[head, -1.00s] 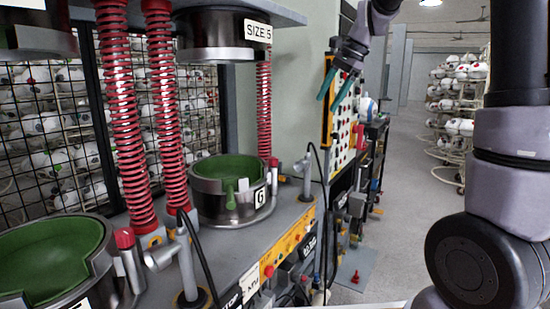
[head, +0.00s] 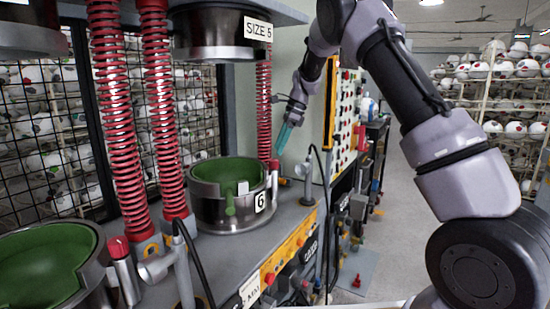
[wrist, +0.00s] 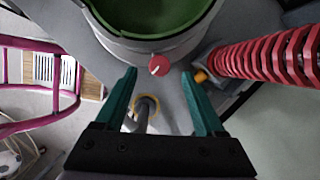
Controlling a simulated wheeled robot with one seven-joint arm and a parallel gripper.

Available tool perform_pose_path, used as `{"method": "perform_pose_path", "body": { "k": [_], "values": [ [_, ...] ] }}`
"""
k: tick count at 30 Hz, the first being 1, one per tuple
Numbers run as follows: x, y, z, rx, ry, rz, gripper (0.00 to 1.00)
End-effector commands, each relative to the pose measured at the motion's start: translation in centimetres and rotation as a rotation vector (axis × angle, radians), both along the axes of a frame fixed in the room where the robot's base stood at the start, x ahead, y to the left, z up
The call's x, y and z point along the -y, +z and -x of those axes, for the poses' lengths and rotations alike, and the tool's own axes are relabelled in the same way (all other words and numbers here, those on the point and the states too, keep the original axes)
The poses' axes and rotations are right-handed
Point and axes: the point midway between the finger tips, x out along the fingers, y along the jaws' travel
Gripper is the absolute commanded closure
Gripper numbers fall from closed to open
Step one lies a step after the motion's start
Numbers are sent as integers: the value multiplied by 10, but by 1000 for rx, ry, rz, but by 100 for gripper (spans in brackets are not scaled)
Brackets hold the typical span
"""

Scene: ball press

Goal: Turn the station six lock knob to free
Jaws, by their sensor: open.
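The station six lock knob is a red cap (head: 274,164) on a post at the right side of the station six bowl (head: 225,213). In the wrist view the red knob (wrist: 159,65) shows a pale mark and lies between and just beyond my fingertips. My gripper (head: 284,140) has teal fingers pointing down just above the knob. In the wrist view my gripper (wrist: 158,75) is open and empty, with one finger on each side. Whether the fingers touch the knob cannot be told.
A grey lever post (head: 305,178) with a black cable stands right of the knob. Red springs (wrist: 265,55) rise beside the bowl. The size 5 press head (head: 220,35) hangs above. Another red knob (head: 118,247) stands by the nearer station.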

Motion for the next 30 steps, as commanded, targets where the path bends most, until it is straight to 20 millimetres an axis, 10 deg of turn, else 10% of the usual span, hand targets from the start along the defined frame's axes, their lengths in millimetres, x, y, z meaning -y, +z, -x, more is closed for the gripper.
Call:
{"method": "perform_pose_path", "body": {
  "k": [20, 25, 30],
  "values": [
    [-18, -43, 1, 3, 1, 0, 29],
    [-18, -43, 1, 3, 1, 0, 94],
    [-18, -43, 1, 2, 2, 0, 100]
  ]
}}
